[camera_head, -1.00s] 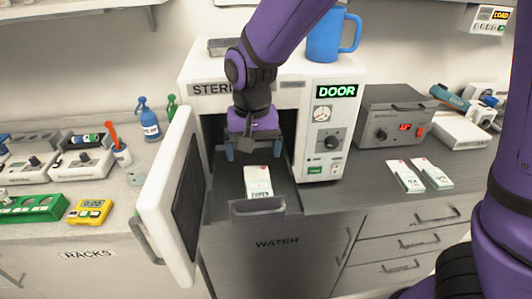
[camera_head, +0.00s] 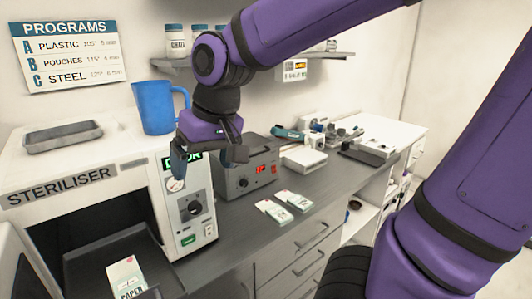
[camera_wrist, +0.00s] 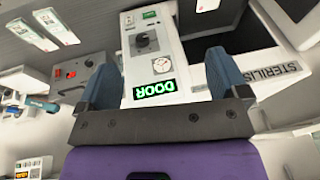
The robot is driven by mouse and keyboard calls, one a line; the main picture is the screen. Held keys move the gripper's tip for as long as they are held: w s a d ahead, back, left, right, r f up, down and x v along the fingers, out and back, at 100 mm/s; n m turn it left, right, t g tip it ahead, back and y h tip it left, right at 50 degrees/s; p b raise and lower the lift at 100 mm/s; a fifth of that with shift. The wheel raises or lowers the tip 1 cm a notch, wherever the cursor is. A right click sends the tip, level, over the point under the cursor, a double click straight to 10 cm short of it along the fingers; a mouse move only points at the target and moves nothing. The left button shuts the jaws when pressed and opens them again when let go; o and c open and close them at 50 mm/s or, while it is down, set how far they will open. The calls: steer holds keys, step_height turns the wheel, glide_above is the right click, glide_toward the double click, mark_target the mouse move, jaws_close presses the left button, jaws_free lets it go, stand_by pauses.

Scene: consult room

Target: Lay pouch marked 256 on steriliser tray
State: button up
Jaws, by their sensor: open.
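Two white pouches lie side by side on the grey counter: a left one (camera_head: 270,210) and a right one (camera_head: 293,200). Their marks are too small to read. Both show upside down in the wrist view, at the top left. The steriliser tray (camera_head: 165,262) is slid out of the steriliser, and another white pouch (camera_head: 125,274) lies on it, printed with a word like "PAPER". My gripper (camera_head: 207,162) is open and empty, above the counter in front of the steriliser's right side. In the wrist view its blue fingers (camera_wrist: 160,70) have nothing between them.
The steriliser (camera_head: 60,193) has a lit DOOR display; a blue jug (camera_head: 158,108) and a grey tray (camera_head: 62,137) stand on top. A grey box with a red display (camera_head: 245,172) stands behind the pouches. The counter right of the pouches is clear at the front.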

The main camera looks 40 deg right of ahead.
steer(key=s+d+r+t+h, duration=0.1)
steer(key=s+d+r+t, duration=0.1)
steer(key=s+d, duration=0.4)
steer(key=s, duration=0.3)
steer(key=shift+s+d+r+h, duration=0.15)
steer(key=shift+r+h, duration=0.15)
steer(key=shift+c, duration=0.3)
stand_by(0.5)
